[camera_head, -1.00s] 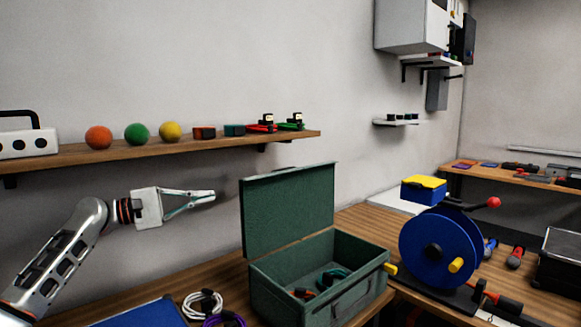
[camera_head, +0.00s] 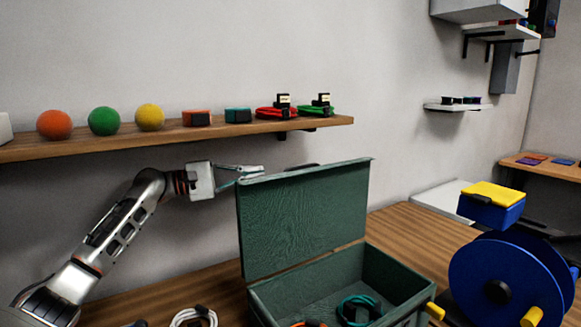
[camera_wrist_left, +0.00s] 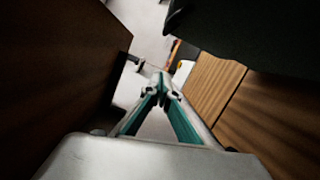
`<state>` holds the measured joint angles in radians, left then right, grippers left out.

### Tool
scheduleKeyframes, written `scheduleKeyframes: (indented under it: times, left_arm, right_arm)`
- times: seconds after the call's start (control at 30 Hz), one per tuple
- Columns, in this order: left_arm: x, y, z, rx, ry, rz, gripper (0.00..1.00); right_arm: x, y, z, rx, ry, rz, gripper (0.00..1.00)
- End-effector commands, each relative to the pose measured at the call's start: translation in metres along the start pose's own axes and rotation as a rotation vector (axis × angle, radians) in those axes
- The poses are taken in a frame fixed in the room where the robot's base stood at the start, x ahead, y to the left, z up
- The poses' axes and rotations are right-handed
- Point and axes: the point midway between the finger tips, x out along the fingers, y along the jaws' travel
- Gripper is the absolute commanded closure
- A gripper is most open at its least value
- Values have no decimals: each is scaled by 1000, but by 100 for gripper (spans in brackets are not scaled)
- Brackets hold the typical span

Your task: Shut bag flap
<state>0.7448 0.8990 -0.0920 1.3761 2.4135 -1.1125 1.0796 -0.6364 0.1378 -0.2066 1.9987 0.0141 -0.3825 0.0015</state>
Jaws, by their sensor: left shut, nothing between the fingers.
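The green bag (camera_head: 262,301) stands on the wooden workbench with its flap (camera_head: 305,215) raised upright at the back. A teal cable coil (camera_head: 358,308) and an orange item lie inside it. My left gripper (camera_head: 258,170) is shut and empty, at the top left corner of the flap, and seems to be behind it. In the left wrist view the shut fingers (camera_wrist_left: 163,90) point away, with a dark surface, probably the flap, at upper right. I cannot tell whether they touch the flap. My right gripper is not in view.
A wooden shelf (camera_head: 180,140) with balls, small boxes and cable coils runs along the wall above my left arm. A blue reel (camera_head: 500,285) and a blue-yellow box (camera_head: 492,204) stand right of the bag. A white cable (camera_head: 195,316) lies left of it.

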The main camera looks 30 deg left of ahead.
Motion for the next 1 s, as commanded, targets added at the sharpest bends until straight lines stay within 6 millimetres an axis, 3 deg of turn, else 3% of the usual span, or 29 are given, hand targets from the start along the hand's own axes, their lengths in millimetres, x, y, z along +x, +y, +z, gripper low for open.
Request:
scheduleKeyframes:
  times: [0.17, 0.6, 1.0]
  left_arm:
    - [21, 2, 1, 0, -3, 3, 100]
    - [100, 2, 1, 1, -2, 1, 100]
    - [106, 0, 37, 1, 0, -1, 100]
  right_arm:
    - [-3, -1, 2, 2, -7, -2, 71]
    - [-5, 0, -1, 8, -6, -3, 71]
    - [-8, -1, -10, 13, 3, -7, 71]
